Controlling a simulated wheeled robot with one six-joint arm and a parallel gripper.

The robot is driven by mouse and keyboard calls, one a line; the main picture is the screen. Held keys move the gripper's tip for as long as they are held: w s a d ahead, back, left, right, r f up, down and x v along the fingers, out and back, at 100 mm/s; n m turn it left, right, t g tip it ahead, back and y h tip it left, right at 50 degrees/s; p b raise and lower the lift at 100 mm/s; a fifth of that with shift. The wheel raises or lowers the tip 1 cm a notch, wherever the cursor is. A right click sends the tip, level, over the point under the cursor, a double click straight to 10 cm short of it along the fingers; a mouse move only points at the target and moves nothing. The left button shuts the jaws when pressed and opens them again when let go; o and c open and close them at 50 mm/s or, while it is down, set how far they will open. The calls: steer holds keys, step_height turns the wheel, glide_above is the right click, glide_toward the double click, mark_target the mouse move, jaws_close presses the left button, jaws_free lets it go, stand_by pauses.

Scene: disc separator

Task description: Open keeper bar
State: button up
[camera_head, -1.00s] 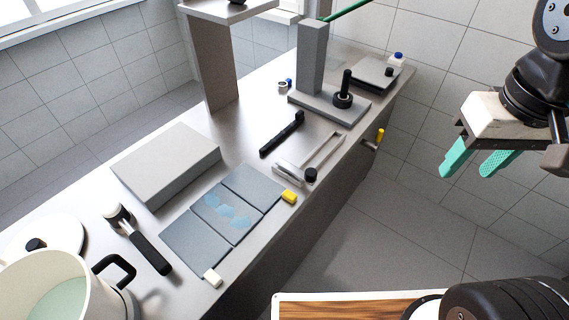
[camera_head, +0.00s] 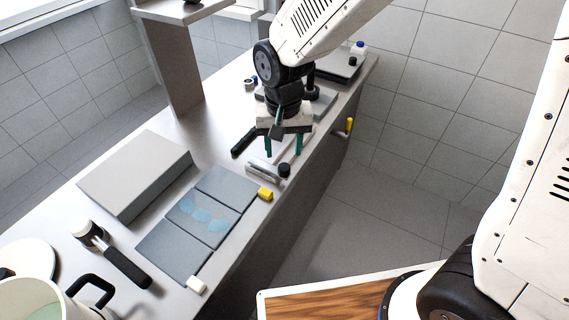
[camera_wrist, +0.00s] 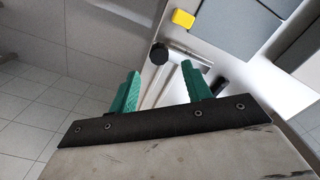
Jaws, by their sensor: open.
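A flat metal bar (camera_head: 262,171), which looks like the keeper bar, lies near the bench's front edge with a black knob (camera_head: 284,170) at its right end. A pale slim frame runs back from it, partly hidden by my gripper. My gripper (camera_head: 283,150) is open and empty, pointing down over this frame, just behind the bar. In the wrist view, the black knob (camera_wrist: 158,53) and the metal bar (camera_wrist: 190,57) show beyond and between the green fingertips (camera_wrist: 160,77). I cannot tell whether the fingers touch anything.
A black-handled tool (camera_head: 244,141) lies left of my gripper. Blue-grey plates (camera_head: 165,251) with a yellow block (camera_head: 265,194) lie nearer. A grey box (camera_head: 135,170) stands to the left. A yellow-tipped handle (camera_head: 349,125) sticks out from the bench front. A pot (camera_head: 20,300) stands at the lower left.

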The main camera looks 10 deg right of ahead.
mark_target(284, 166)
step_height(284, 166, down, 7)
steer(key=shift+r, duration=0.2)
jaws_close()
